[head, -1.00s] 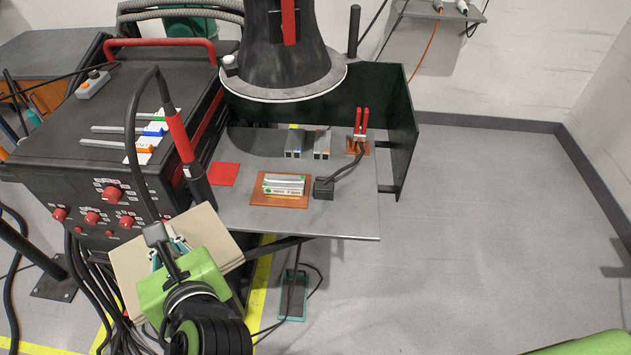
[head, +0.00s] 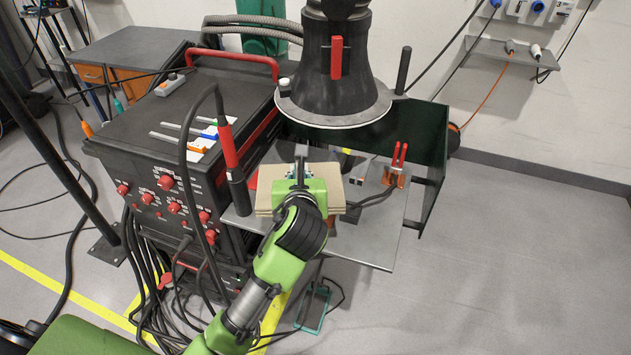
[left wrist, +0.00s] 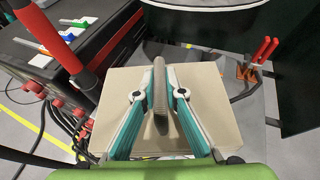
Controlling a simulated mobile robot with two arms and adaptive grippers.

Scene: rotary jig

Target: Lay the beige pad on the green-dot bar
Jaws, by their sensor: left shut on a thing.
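The beige pad (head: 264,196) is a thick square slab, held roughly flat over the grey jig table. My left gripper (head: 301,158) is above it. In the left wrist view, the gripper (left wrist: 160,88) is shut on a raised ribbed grip in the middle of the pad (left wrist: 218,108). The green-dot bar is hidden in both present views, behind the pad and my left arm. I cannot tell whether the pad touches anything below it. My right gripper is out of view.
A black cone-shaped head (head: 343,70) hangs close behind the pad. A red-handled clamp (head: 397,165) stands to the right, with a dark green screen (head: 432,135) beyond. A red-and-black post (head: 231,165) rises close left. The table's right front (head: 375,243) is clear.

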